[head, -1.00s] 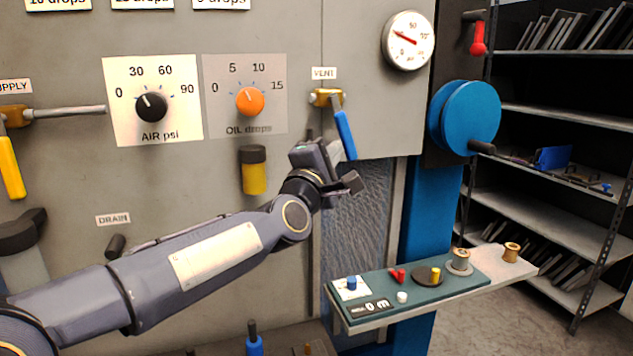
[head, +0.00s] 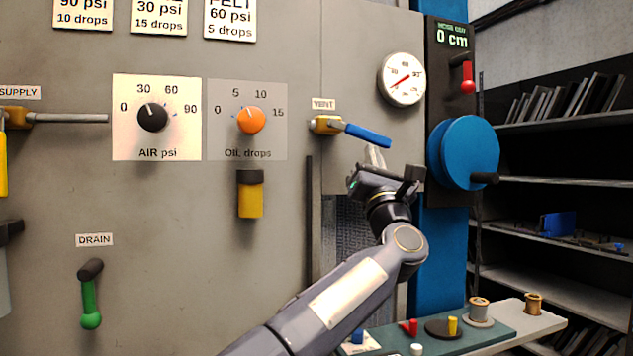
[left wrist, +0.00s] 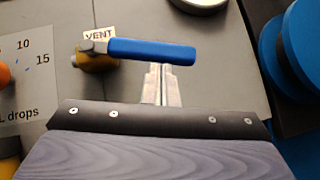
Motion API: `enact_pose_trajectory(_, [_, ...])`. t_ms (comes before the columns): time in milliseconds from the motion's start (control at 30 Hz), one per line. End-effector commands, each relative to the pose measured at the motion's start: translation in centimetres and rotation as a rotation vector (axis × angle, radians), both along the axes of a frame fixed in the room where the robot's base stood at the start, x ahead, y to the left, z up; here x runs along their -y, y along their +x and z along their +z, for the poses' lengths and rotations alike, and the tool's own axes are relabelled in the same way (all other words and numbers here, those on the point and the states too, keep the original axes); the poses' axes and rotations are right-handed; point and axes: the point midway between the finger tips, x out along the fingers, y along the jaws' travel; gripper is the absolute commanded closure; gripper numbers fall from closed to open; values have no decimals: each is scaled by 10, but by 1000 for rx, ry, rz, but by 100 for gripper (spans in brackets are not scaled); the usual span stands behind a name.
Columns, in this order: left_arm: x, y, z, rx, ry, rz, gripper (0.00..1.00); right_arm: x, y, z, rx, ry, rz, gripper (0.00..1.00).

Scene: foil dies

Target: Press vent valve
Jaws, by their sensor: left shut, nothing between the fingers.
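The vent valve (head: 326,124) is a brass fitting on the grey panel under a VENT label (head: 323,104). Its blue lever (head: 367,135) points right, tilted slightly down, in the head view. My left gripper (head: 376,158) is shut and empty, just below the lever's outer end. In the left wrist view the blue lever (left wrist: 150,50) crosses above the shut fingertips (left wrist: 161,80), which overlap or nearly touch its lower edge; contact cannot be told. The brass body (left wrist: 93,62) shows at the lever's left end. My right gripper is out of view.
A round gauge (head: 401,79) is above right of the valve. A blue wheel (head: 468,152) with a black handle stands close to the right of my gripper. A shelf (head: 510,335) with spools is below. AIR (head: 152,118) and OIL (head: 250,120) knobs are left.

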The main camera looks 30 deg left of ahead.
Motion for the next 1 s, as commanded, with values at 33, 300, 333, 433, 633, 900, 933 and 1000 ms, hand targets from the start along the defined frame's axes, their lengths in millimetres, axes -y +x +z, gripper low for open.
enact_pose_trajectory(33, [3, 3, 3, 29, -26, -2, 100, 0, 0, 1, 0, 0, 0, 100])
enact_pose_trajectory(300, [7, 8, 20, 143, -121, 1, 100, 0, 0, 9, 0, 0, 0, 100])
enact_pose_trajectory(333, [8, 9, 21, 142, -119, 1, 100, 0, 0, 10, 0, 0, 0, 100])
enact_pose_trajectory(433, [9, 10, 24, 142, -118, 1, 100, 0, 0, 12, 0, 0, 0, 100])
enact_pose_trajectory(633, [10, 11, 26, 140, -116, 1, 100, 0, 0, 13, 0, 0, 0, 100])
enact_pose_trajectory(900, [10, 11, 28, 140, -114, 0, 100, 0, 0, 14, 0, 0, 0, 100])
enact_pose_trajectory(933, [10, 11, 28, 140, -114, 0, 100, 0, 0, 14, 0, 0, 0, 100])
enact_pose_trajectory(1000, [10, 11, 28, 140, -113, 0, 100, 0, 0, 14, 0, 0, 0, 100])
